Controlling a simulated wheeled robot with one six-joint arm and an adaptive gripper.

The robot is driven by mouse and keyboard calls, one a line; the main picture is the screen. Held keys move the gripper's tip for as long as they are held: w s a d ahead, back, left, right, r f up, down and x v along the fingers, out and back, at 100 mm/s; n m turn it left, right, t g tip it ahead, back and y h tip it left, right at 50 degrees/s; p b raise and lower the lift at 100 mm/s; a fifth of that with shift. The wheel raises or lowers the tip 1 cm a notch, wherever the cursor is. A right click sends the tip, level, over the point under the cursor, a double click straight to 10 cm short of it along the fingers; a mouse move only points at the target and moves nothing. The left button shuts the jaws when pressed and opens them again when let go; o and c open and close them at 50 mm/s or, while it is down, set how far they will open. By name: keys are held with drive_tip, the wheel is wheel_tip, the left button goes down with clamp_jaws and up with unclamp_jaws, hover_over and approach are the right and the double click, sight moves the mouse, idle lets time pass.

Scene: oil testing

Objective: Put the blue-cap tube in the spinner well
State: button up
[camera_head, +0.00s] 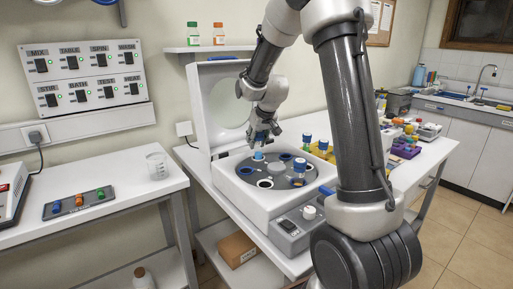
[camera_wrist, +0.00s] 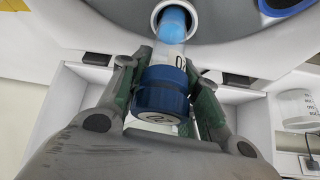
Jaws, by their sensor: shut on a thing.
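My gripper (camera_head: 262,138) is shut on the blue-cap tube (camera_head: 259,155) above the back-left part of the spinner. In the wrist view the fingers (camera_wrist: 160,95) close on both sides of its dark blue cap (camera_wrist: 162,92). Its light blue lower end (camera_wrist: 173,25) lies within or just over a white-ringed well (camera_wrist: 192,22); I cannot tell how deep it is. The spinner's dark rotor (camera_head: 249,177) has several wells around a grey hub. Another blue-capped tube (camera_head: 300,163) stands at the rotor's right side.
The spinner's white lid (camera_head: 207,110) stands open behind the rotor. A control panel with a knob (camera_head: 309,212) is at its front right. More capped tubes (camera_head: 323,145) and coloured racks (camera_head: 404,150) stand to the right. A beaker (camera_head: 156,166) is on the left table.

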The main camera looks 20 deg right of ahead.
sight(256, 146)
drive_tip(key=shift+f, duration=1.35)
drive_tip(key=shift+f, duration=0.15)
drive_tip(key=o, duration=1.1)
drive_tip(key=shift+c, duration=0.2)
